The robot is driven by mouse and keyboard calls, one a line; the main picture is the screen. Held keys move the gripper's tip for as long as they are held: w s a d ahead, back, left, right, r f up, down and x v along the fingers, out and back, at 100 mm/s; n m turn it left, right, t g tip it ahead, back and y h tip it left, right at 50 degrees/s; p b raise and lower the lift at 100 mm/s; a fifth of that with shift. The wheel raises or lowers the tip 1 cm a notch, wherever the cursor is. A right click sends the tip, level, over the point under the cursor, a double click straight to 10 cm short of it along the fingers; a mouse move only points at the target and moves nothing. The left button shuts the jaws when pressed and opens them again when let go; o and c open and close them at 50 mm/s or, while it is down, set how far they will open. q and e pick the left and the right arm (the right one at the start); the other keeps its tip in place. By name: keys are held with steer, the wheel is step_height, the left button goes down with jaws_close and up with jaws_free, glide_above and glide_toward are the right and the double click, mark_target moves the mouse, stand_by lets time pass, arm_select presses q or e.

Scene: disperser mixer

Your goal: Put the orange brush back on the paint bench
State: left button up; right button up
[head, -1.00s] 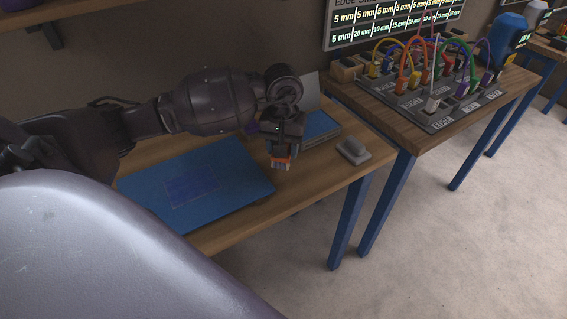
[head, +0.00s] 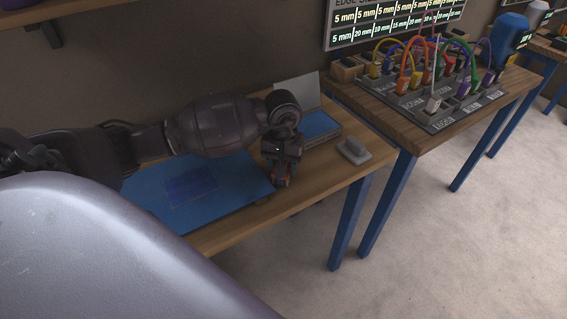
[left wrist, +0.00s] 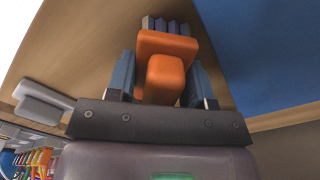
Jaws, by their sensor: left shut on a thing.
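My left gripper (head: 281,178) is shut on the orange brush (left wrist: 165,75), whose body sits between the two fingers in the left wrist view. Its dark bristles point away from the gripper, toward the wood. In the head view the gripper points down beside the right edge of the blue mat, and the brush is mostly hidden by the fingers. The wooden bench (head: 325,182) lies under it. I cannot tell whether the bristles touch the wood. My right gripper is in neither view.
The blue mat (head: 215,205) covers the left part of the bench. A tray with a blue inside and raised lid (head: 318,127) stands behind the gripper. A grey block on a pad (head: 353,149) lies near the right end. A panel with coloured cables (head: 425,100) sits on the neighbouring table.

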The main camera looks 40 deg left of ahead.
arm_select(q)
steer(key=o, duration=0.8)
steer(key=shift+o, duration=0.2)
steer(key=shift+r, duration=0.25)
step_height(320, 180, up, 12)
steer(key=shift+s+f+p, duration=0.1)
steer(key=shift+f+p, duration=0.05)
steer(key=shift+p, duration=0.15)
